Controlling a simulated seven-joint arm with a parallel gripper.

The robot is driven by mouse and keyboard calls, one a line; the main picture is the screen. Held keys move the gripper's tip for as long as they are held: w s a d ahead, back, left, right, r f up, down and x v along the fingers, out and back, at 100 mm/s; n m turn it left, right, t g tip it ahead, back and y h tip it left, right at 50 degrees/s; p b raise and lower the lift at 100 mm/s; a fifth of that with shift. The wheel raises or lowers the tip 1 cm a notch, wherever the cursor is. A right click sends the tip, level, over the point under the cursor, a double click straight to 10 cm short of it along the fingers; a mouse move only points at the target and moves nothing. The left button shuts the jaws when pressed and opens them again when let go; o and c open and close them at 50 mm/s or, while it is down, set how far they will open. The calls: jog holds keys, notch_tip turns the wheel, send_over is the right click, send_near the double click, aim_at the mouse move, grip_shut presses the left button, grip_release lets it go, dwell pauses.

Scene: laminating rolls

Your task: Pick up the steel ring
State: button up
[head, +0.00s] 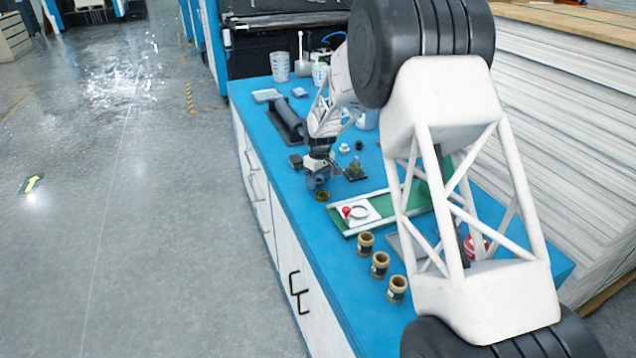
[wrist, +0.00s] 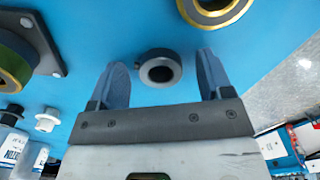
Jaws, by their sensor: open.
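In the wrist view a small dark grey ring (wrist: 160,68), which looks like the steel ring, lies on the blue bench top with its round hole facing me. My gripper (wrist: 162,62) is open, with one finger to each side of the ring and a gap on both sides. I cannot tell how far the fingertips are above the bench. In the head view my gripper (head: 318,180) points down over the left part of the blue bench; it hides the ring there.
A brass-coloured ring (wrist: 215,8) lies close by, near the bench edge. A dark flange with a brass collar (wrist: 18,62) sits on the other side. White hex pieces (wrist: 46,119) lie near it. A green-and-white tray (head: 378,212) and several brown jars (head: 380,264) stand nearer the camera.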

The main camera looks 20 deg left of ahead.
aim_at(320, 185)
jog(key=shift+f, duration=0.1)
dwell(0.5)
jog(key=c, duration=1.1)
jog(key=shift+o, duration=0.2)
jog(key=shift+r, duration=0.7)
jog(key=shift+s+d+r, duration=0.1)
jog(key=shift+r, duration=0.5)
jog(key=shift+s+d+r, duration=0.1)
jog(key=shift+r, duration=0.45)
jog(key=s+d, duration=0.2)
jog(key=s, duration=0.2)
jog(key=s+d+r, duration=0.1)
jog(key=s+d, duration=0.2)
jog(key=s, duration=0.1)
jog(key=s+d, duration=0.3)
jog(key=s, duration=0.1)
jog(key=shift+s+d+r, duration=0.15)
jog(key=shift+s+d, duration=0.05)
jog(key=shift+s, duration=0.2)
